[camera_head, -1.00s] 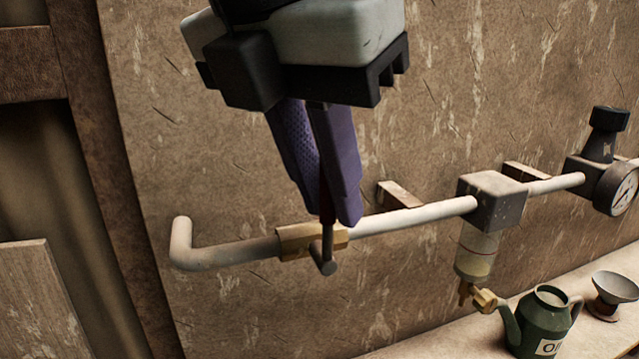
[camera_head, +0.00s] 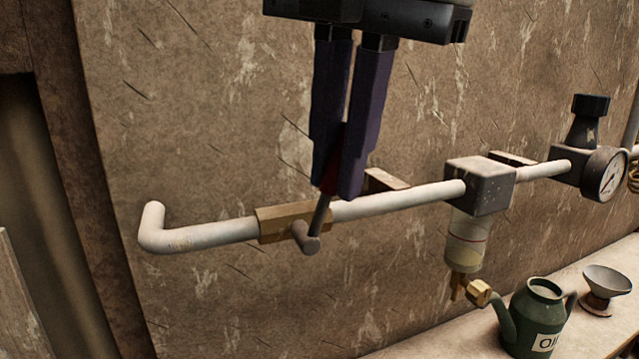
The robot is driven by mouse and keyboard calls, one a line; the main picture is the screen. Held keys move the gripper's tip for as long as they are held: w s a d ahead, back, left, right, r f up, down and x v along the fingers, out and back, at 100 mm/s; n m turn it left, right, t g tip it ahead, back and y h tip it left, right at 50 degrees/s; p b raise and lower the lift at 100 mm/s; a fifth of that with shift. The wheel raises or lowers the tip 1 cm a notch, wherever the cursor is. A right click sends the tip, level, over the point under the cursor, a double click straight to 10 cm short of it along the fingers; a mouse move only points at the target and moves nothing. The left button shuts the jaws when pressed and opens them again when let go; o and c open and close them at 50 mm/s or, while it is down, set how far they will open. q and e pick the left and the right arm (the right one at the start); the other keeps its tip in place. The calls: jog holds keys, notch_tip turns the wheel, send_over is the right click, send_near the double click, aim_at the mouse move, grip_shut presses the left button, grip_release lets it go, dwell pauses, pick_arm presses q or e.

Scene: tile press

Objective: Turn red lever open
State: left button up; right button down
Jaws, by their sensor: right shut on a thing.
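The red lever (camera_head: 331,172) shows as a small strip of red between the fingers of my right gripper (camera_head: 340,185). Its bare metal stem (camera_head: 318,218) runs down to a round pivot on the brass valve (camera_head: 283,222). The lever stands up from the pipe, leaning slightly right. My right gripper comes from above with its purple fingers pointing down and is shut on the lever. Most of the red part is hidden by the fingers. My left gripper is not in view.
The pale pipe (camera_head: 400,200) runs along the wall to a filter block (camera_head: 480,185) and a gauge (camera_head: 605,173). A green oil can (camera_head: 537,312) and a grey funnel (camera_head: 607,285) stand on the shelf at lower right. The wall left of the valve is clear.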

jog(key=y+b, duration=0.1)
jog(key=d+y+b, duration=0.1)
jog(key=f+y+b, duration=0.1)
jog(key=shift+w+d+g, duration=0.3)
jog(key=shift+d+g, duration=0.1)
jog(key=c, duration=1.8)
grip_release()
